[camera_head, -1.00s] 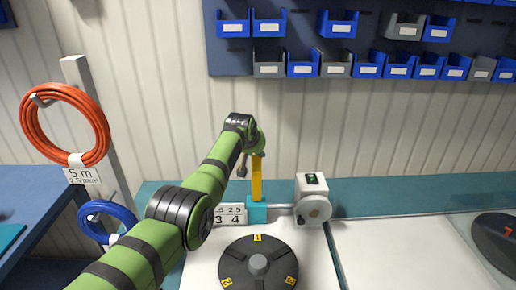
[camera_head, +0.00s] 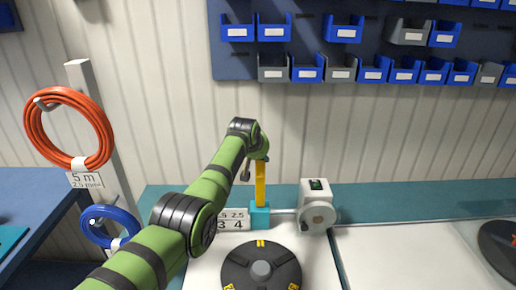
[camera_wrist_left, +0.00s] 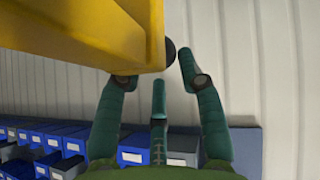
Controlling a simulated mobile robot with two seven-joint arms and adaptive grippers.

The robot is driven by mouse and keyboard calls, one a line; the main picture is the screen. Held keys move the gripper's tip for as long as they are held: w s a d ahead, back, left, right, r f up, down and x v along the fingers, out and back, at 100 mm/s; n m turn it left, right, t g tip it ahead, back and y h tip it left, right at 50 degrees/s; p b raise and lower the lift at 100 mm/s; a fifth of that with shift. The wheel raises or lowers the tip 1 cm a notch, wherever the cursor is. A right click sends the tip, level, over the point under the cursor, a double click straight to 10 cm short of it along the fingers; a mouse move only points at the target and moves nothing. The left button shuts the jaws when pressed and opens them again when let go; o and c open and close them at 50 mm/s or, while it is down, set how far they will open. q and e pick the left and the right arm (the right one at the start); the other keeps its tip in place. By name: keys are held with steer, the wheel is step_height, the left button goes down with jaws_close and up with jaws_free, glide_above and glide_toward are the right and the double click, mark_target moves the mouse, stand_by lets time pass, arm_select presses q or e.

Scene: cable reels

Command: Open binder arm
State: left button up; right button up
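The binder arm is a yellow upright bar (camera_head: 260,185) standing on a teal block (camera_head: 260,216) in the head view. My left gripper (camera_head: 254,160) is at the top of this bar, partly hidden by its own wrist. In the left wrist view the yellow bar (camera_wrist_left: 90,35) fills the upper left, with a dark round knob (camera_wrist_left: 170,49) at its end. The fingers of my left gripper (camera_wrist_left: 160,80) are spread apart around the bar's edge; one fingertip is hidden behind the bar. Contact cannot be told. My right gripper is not in view.
A black disc (camera_head: 261,272) with yellow labels lies in front of the bar. A white device (camera_head: 316,207) stands to its right, and a number plate (camera_head: 232,220) to its left. Orange (camera_head: 68,128) and blue (camera_head: 109,227) cable coils hang at left. Blue bins (camera_head: 308,68) line the wall.

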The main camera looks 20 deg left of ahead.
arm_select(q)
steer(key=shift+s+a, duration=0.3)
steer(key=shift+s, duration=0.45)
steer(key=v, duration=1.1)
steer(key=shift+w+d+r, duration=0.2)
steer(key=shift+w+r, duration=0.2)
